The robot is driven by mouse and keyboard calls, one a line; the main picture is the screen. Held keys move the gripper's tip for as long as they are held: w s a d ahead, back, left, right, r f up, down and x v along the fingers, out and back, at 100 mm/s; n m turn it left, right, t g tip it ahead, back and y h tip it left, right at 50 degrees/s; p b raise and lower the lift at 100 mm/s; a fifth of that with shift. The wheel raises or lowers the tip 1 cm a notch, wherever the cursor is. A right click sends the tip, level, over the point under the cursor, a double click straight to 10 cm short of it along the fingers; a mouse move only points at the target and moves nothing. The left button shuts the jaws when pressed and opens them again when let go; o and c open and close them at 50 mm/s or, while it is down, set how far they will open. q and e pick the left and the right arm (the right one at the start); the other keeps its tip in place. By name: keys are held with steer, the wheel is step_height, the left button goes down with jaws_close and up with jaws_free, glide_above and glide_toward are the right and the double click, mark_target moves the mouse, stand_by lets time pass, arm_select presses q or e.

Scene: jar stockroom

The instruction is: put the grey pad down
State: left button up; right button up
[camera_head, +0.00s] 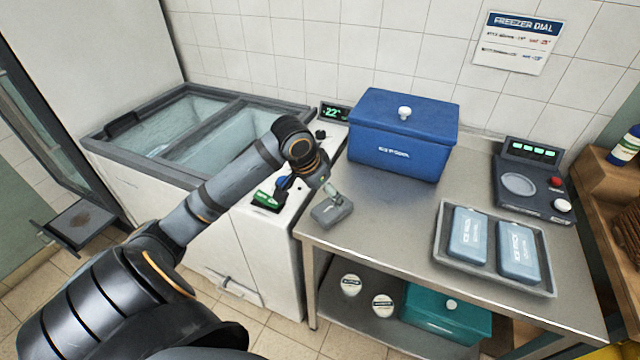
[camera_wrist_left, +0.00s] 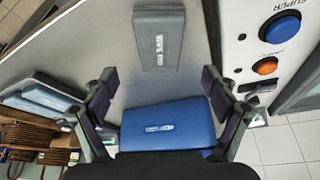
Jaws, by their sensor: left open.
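The grey pad (camera_head: 332,212) lies flat on the steel table near its front left corner. In the left wrist view the grey pad (camera_wrist_left: 158,40) shows pale lettering on its face, with bare table around it. My left gripper (camera_head: 330,190) is just above the pad in the head view. In the wrist view the two fingers of my left gripper (camera_wrist_left: 159,76) are spread wide, with nothing between them; the pad is apart from both fingers. My right gripper is not in view.
A blue lidded box (camera_head: 402,135) stands behind the pad. The chest freezer (camera_head: 200,140) adjoins the table's left. Bare table (camera_head: 385,220) lies between pad and tray.

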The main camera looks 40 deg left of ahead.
arm_select(q)
steer(key=shift+v, duration=2.35)
